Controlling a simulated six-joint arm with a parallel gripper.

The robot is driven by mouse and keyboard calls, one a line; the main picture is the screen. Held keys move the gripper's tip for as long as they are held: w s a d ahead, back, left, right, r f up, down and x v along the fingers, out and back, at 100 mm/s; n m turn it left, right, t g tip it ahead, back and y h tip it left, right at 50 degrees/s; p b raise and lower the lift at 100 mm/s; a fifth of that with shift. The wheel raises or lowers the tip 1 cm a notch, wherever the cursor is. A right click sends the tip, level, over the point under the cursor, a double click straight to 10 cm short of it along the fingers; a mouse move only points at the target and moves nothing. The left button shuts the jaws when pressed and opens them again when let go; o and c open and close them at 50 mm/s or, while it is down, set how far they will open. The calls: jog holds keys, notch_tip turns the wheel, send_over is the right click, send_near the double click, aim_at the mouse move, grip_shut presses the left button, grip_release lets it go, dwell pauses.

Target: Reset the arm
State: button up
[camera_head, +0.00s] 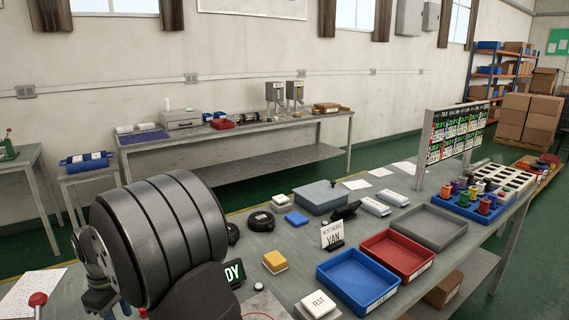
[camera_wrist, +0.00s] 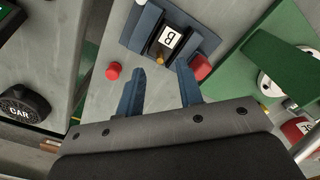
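In the wrist view my gripper (camera_wrist: 160,70) has its two blue-grey fingers spread apart with a clear gap between them. I see nothing held between the fingers. In the head view my arm's thick black links fill the lower left and hide part of the bench. The gripper is not clear there.
Red knobs (camera_wrist: 114,70) stand near the fingers. A black disc marked CAR (camera_wrist: 20,105) lies left in the wrist view. In the head view the bench holds a blue tray (camera_head: 357,280), a red tray (camera_head: 397,254), a grey tray (camera_head: 429,226) and a VAN sign (camera_head: 332,235).

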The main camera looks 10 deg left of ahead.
notch_tip(320, 180, down, 4)
jog(key=shift+r, duration=0.1)
notch_tip(320, 180, up, 9)
jog(key=shift+r, duration=0.1)
jog(key=shift+s+d+r, duration=0.1)
jog(key=shift+s+d, duration=0.15)
jog(key=shift+d, duration=0.5)
jog(key=shift+s+d+r, duration=0.15)
jog(key=shift+s+d, duration=0.1)
jog(key=shift+d, duration=0.45)
jog(key=shift+s+d+r, duration=0.1)
jog(key=shift+s+d, duration=0.15)
jog(key=shift+d, duration=0.5)
